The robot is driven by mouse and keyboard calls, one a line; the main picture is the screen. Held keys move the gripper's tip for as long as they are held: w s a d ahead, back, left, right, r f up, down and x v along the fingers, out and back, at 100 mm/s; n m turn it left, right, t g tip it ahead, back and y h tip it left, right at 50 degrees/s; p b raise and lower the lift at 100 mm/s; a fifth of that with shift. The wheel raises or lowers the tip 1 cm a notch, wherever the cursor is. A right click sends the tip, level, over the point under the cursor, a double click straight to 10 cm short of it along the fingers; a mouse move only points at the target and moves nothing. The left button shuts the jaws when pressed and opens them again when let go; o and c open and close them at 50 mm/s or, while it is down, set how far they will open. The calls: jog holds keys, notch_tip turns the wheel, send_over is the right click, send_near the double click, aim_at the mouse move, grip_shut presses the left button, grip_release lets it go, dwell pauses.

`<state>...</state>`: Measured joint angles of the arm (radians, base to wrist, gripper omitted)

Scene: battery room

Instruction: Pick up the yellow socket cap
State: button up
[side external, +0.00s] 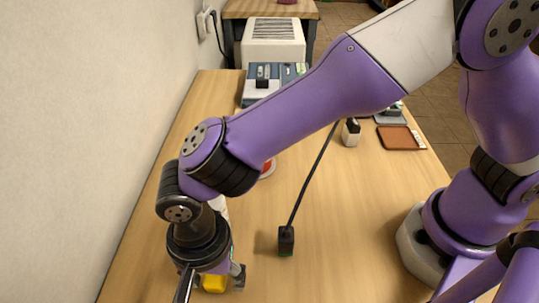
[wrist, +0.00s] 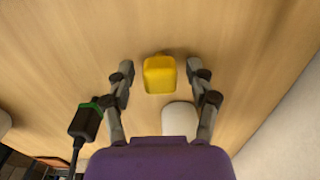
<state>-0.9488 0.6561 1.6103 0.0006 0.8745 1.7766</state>
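The yellow socket cap (wrist: 160,75) lies on the wooden table, just ahead of the space between the fingers in the wrist view. In the side external view, the yellow cap (side external: 214,284) shows partly below my gripper, with the rest hidden behind it. My gripper (wrist: 160,73) is open, with one finger on each side of the cap and a gap to each. I cannot tell its exact height above the cap. In the side external view, my gripper (side external: 222,278) is low over the near left part of the table.
A black plug with a green end (wrist: 87,122) and its cable lies left of my gripper; it also stands in the side external view (side external: 286,240). A white rounded object (wrist: 179,119) sits between the fingers, nearer the palm. A brown tray (side external: 400,138) is farther back. A wall borders the left.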

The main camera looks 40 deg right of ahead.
jog(key=c, duration=0.5)
